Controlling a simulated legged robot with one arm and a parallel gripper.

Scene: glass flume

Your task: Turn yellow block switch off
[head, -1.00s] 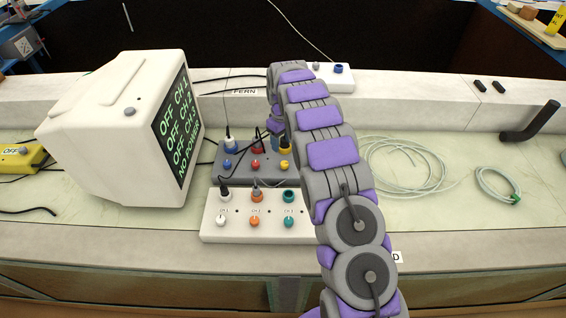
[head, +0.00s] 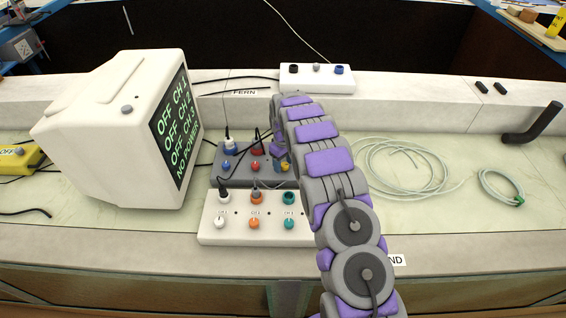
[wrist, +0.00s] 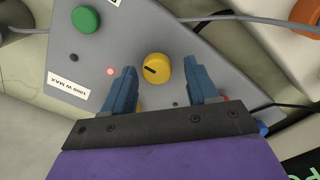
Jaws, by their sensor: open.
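A yellow knob (wrist: 156,67) with a dark pointer line stands on a grey panel (wrist: 220,60) in the wrist view. My gripper (wrist: 161,78) is open, with one blue finger on either side of the knob and visible gaps to it. A red light (wrist: 110,71) glows on the panel to the left. Part of a second yellow item shows behind the left finger. In the head view the grey box (head: 225,182) carries blue and red knobs; my arm covers much of its right side. A separate yellow block (head: 18,158) labelled OFF lies at the far left.
A green knob (wrist: 85,20) sits near the panel's upper left. A white box (head: 240,237) with several knobs stands in front of the grey box. A monitor (head: 110,130) reading OFF and NO POWER stands left. Coiled cable (head: 400,165) lies right.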

